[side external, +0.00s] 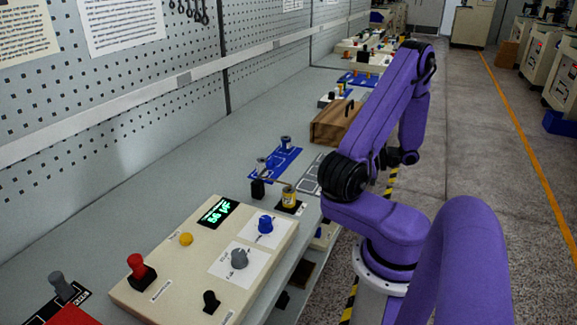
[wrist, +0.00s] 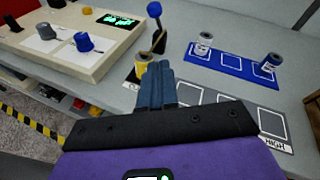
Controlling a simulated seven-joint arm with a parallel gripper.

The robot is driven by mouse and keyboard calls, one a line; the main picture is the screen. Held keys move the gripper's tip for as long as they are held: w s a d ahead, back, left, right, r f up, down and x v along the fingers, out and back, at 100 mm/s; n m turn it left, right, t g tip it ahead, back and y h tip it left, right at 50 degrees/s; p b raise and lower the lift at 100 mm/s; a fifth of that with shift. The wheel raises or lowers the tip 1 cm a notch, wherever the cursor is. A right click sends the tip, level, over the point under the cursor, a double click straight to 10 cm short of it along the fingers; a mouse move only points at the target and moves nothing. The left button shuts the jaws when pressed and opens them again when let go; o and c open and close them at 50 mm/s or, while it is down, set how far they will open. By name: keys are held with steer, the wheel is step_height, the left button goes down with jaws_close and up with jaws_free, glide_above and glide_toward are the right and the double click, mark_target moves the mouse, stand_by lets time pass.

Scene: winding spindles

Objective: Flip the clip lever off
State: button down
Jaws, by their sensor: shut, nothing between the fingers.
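The clip lever stands on a small black block (side external: 257,188) beside the beige panel. In the wrist view its blue ball knob (wrist: 154,10) tops a dark stem that leans over the black base (wrist: 159,42). A small yellow cylinder (side external: 289,197) sits on a black pad beside the block; in the wrist view the yellow cylinder (wrist: 140,62) is partly hidden by my fingers. My gripper (wrist: 160,70) is shut and empty, with its fingertips appearing close to the yellow cylinder and in front of the lever base. Actual contact cannot be told. The fingers are hidden in the side view.
The beige panel (side external: 150,283) has a green lit display (side external: 217,213) and several knobs. A blue mat (side external: 285,160) holds small grey-topped cylinders. A grey mat with outlined squares (wrist: 225,110) lies right of my fingers. A wooden box (side external: 330,125) stands further back.

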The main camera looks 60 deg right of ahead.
steer(key=w+a, duration=0.5)
steer(key=w, duration=0.6)
steer(key=shift+w+f, duration=0.15)
steer(key=shift+w, duration=0.2)
steer(key=shift+w+r+g, duration=0.2)
steer(key=shift+r+g, duration=0.05)
steer(key=shift+g, duration=0.05)
steer(key=shift+w+r, duration=0.1)
steer(key=shift+r, duration=0.1)
steer(key=w+r+m+g+h, duration=0.1)
steer(key=w+r+m+g, duration=0.1)
steer(key=w+g, duration=1)
steer(key=shift+r+m+g, duration=0.4)
steer(key=shift+r+g, duration=0.1)
steer(key=shift+r, duration=0.2)
